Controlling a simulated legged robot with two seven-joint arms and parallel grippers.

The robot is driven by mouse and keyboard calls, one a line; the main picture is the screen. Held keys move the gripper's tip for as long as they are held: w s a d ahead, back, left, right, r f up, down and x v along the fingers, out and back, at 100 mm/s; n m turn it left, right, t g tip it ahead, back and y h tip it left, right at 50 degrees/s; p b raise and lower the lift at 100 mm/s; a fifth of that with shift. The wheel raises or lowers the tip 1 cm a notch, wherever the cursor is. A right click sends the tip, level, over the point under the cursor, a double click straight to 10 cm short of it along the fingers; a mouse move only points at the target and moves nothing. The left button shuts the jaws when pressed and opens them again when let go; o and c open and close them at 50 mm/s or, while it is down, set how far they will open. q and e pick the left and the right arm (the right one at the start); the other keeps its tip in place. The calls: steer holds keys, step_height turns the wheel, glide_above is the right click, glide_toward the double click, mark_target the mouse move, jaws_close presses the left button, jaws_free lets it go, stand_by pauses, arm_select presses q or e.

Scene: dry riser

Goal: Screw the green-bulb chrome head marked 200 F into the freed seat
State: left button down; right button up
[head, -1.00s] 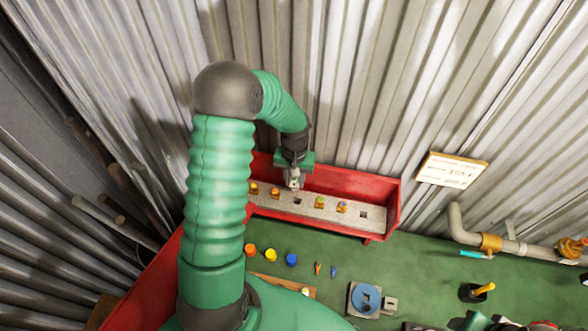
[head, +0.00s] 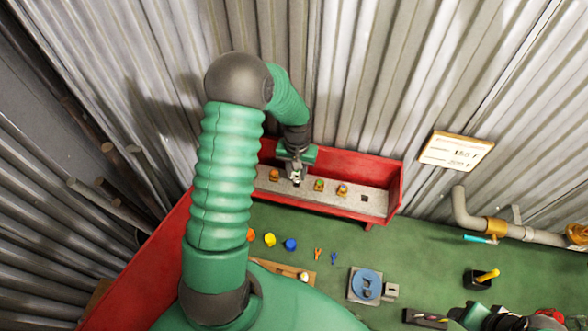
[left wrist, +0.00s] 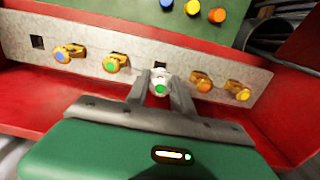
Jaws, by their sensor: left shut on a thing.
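A chrome head with a green bulb (left wrist: 160,88) is between the fingers of my left gripper (left wrist: 160,92), which is shut on it. In the head view the left gripper (head: 296,174) is at the grey strip (head: 306,187) of the red trough. A dark square seat (left wrist: 160,66) shows just behind the chrome head in the left wrist view. The head's lower end is hidden, so I cannot tell whether it touches the seat. The 200 F mark is not readable. A green and dark shape at the bottom right may be my right gripper (head: 480,317); its fingers are unclear.
Brass heads flank the seat: green (left wrist: 116,63) and blue (left wrist: 70,54) left, orange (left wrist: 202,82) and yellow (left wrist: 238,91) right. Another empty seat (left wrist: 37,42) is at the far left. Red trough walls (head: 392,185) surround the strip. A blue disc (head: 366,284) lies on the green bench.

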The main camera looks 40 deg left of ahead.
arm_select(q)
steer(key=shift+d+r, duration=0.15)
steer(key=shift+d, duration=0.35)
steer(key=shift+s+a, duration=0.1)
steer(key=shift+a, duration=0.65)
steer(key=shift+a+f, duration=0.25)
steer(key=shift+a, duration=0.25)
steer(key=shift+d+r, duration=0.2)
steer(key=shift+d, duration=0.7)
steer(key=shift+a+f, duration=0.2)
steer(key=shift+a, duration=0.15)
arm_select(e)
steer(key=shift+w+r, duration=0.1)
arm_select(q)
steer(key=shift+d+f, duration=0.15)
arm_select(e)
steer(key=shift+d, duration=0.15)
